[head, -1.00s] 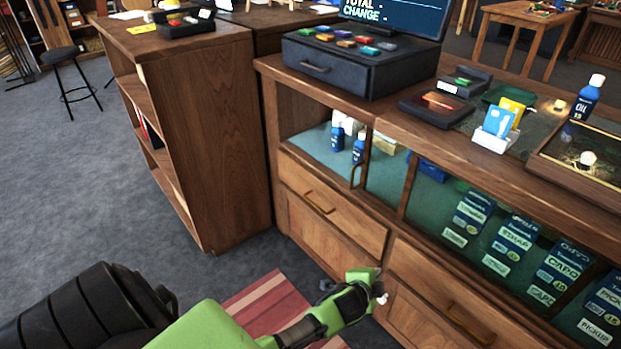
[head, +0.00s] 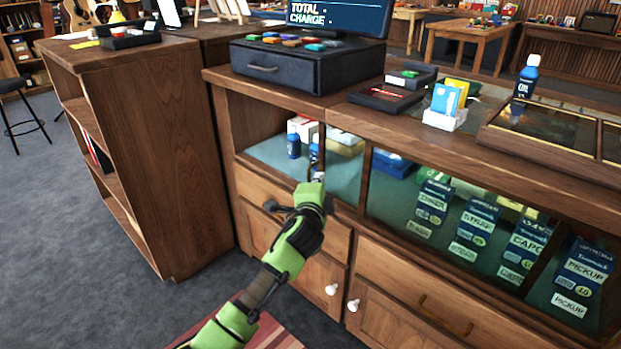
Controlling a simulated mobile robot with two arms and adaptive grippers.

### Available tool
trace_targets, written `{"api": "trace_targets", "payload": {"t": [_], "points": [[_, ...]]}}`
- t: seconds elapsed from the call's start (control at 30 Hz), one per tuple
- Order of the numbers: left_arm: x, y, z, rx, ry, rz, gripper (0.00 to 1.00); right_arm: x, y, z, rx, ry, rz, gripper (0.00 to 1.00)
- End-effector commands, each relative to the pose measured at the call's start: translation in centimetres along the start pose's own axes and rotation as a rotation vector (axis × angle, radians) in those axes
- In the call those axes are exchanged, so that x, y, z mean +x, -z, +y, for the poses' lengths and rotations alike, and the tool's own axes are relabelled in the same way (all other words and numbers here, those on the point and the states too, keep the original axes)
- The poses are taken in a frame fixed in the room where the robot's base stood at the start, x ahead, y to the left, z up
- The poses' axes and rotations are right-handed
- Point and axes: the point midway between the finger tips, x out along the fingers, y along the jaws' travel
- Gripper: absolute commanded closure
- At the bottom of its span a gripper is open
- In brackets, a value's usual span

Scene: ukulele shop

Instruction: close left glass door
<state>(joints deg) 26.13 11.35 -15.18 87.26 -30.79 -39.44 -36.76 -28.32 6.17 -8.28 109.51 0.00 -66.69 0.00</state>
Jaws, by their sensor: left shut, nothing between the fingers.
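The left glass door (head: 343,165) is a sliding pane in the front of the wooden display counter. It stands slid to the right, leaving the left bay (head: 268,150) of the case open. Blue bottles and white boxes show inside that bay. My left gripper (head: 311,190) is shut and empty, at the left edge of the pane. It covers most of the door's brass handle, and I cannot tell if it touches it. My right gripper is out of view.
A brass drawer pull and white cupboard knobs (head: 331,289) lie below the case. A cash drawer (head: 300,68), a card holder (head: 445,118) and an oil bottle (head: 526,78) stand on the counter. An open shelf unit (head: 150,130) stands to the left.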

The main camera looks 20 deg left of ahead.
Motion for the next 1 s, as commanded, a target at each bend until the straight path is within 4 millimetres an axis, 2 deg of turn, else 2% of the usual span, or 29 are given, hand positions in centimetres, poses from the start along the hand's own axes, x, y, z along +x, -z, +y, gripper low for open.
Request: {"api": "trace_targets", "payload": {"t": [0.1,0.3,0.83,1.0], "points": [[1.9,-0.6,0.1,0.001,0.0,-0.003,1.0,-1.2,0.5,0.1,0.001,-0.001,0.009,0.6],[3.6,-2.3,0.1,-0.001,-0.001,0.0,1.0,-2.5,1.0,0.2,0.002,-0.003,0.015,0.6],[4.1,-2.9,0.0,-0.001,-0.001,0.001,1.0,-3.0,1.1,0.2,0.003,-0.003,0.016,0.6],[4.6,-3.7,-0.2,0.0,0.0,-0.001,1.0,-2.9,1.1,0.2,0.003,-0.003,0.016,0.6]]}}
